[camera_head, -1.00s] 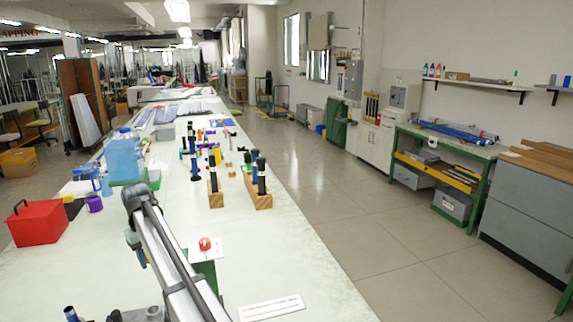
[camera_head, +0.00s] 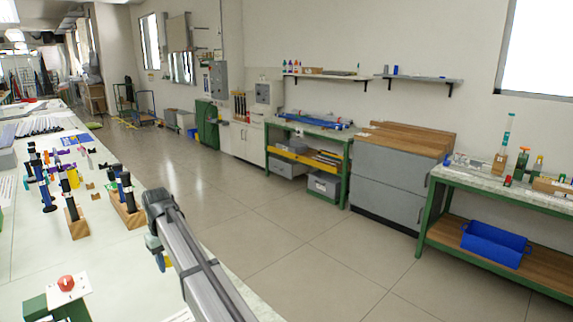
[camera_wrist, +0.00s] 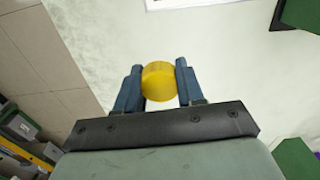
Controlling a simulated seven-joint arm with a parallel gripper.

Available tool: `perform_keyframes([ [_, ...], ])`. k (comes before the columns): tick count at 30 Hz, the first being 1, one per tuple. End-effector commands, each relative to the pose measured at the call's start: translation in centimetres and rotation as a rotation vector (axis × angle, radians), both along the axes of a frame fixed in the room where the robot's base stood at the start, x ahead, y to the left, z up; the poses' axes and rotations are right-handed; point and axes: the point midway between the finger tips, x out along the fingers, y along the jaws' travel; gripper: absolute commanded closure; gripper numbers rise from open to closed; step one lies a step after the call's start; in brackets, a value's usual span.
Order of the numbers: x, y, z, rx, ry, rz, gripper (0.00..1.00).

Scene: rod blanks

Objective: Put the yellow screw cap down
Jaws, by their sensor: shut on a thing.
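The yellow screw cap (camera_wrist: 158,82) is a short round disc held between the two blue fingers of my gripper (camera_wrist: 160,88) in the wrist view. The fingers press on it from both sides. In the head view my gripper (camera_head: 160,260) hangs at the end of my arm near the right edge of the long white bench (camera_head: 130,255). A small bit of yellow shows beside the fingers there; my arm hides the rest. The pale bench top lies below the cap in the wrist view, apart from it as far as I can tell.
Wooden blocks (camera_head: 78,228) with dark rods stand left of my gripper. A green stand with a white plate and red button (camera_head: 66,283) is at the lower left. Across the floor, a green-legged bench (camera_head: 470,185) holds small items above a blue bin (camera_head: 495,243).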

Motion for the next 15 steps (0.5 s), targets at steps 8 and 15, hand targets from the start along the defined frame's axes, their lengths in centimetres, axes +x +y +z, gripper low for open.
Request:
perform_keyframes([
  [8, 2.8, -11.9, -1.9, 0.0, 0.0, -0.164, 0.93],
  [15, 3.8, -21.6, -3.3, 0.0, 0.0, -0.303, 0.93],
])
